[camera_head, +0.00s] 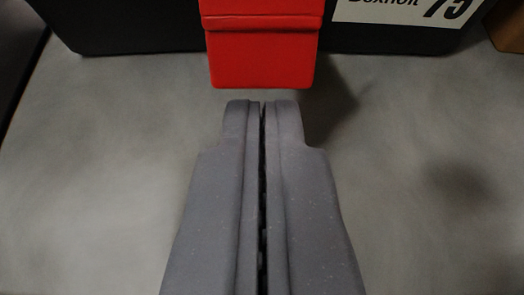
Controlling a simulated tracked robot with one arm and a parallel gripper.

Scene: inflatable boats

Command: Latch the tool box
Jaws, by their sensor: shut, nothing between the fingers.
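The tool box (140,28) is a black case at the top of the view, with its upper part cut off by the frame. A red latch (262,55) hangs on its front, its lower end in front of the case and over the grey surface. My gripper (263,104) is in the middle of the view, pointing at the latch. Its two grey fingers are closed together with nothing between them. The fingertips show just below the latch's lower edge in the picture, with a small gap. I cannot tell how far the latch stands off the case.
A grey surface (100,180) fills most of the view and is clear on both sides of my gripper. A white label (400,10) is on the case at the right. A brown object (508,28) shows at the top right corner. A dark edge runs along the upper left.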

